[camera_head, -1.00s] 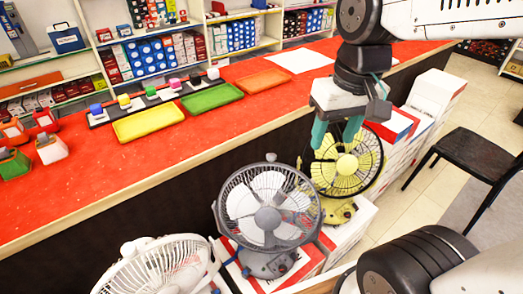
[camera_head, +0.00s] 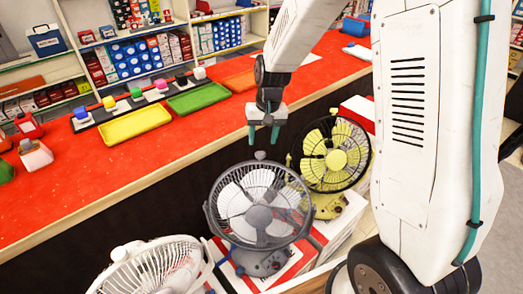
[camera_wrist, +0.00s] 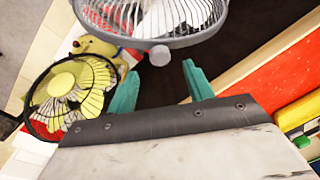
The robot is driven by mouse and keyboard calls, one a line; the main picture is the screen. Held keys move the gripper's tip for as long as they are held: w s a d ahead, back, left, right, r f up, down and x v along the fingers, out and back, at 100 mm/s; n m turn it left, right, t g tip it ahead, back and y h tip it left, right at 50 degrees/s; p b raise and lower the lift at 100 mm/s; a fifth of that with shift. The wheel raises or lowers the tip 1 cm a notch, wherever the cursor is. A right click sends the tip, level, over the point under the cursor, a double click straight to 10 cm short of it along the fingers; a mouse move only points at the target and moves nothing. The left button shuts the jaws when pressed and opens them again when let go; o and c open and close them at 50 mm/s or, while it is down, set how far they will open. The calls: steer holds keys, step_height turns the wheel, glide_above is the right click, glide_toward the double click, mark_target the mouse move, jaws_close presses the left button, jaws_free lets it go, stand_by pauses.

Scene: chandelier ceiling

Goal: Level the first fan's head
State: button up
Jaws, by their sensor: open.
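Three fans stand in a row in front of the counter: a white fan (camera_head: 155,268), a grey fan (camera_head: 258,205) and a yellow fan (camera_head: 335,155). The pictures do not mark which one is first. The grey fan's head leans back with its face turned upward; the white head also faces upward. My gripper (camera_head: 263,138) is open and empty, just above the small knob (camera_head: 260,155) atop the grey head. In the wrist view, that knob (camera_wrist: 160,55) lies between and beyond my teal fingers (camera_wrist: 160,78), with no clear contact. The yellow fan (camera_wrist: 72,95) is left there.
The red counter (camera_head: 130,160) runs behind the fans, bearing a yellow tray (camera_head: 135,123), a green tray (camera_head: 200,97) and an orange tray (camera_head: 240,80). The fans stand on boxes (camera_head: 300,262). The yellow fan is close beside the grey one.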

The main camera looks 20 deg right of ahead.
mark_target(261, 153)
steer(key=f, duration=0.5)
steer(key=shift+a+f, duration=0.3)
steer(key=shift+f, duration=0.05)
jaws_close()
steer(key=shift+d, duration=0.1)
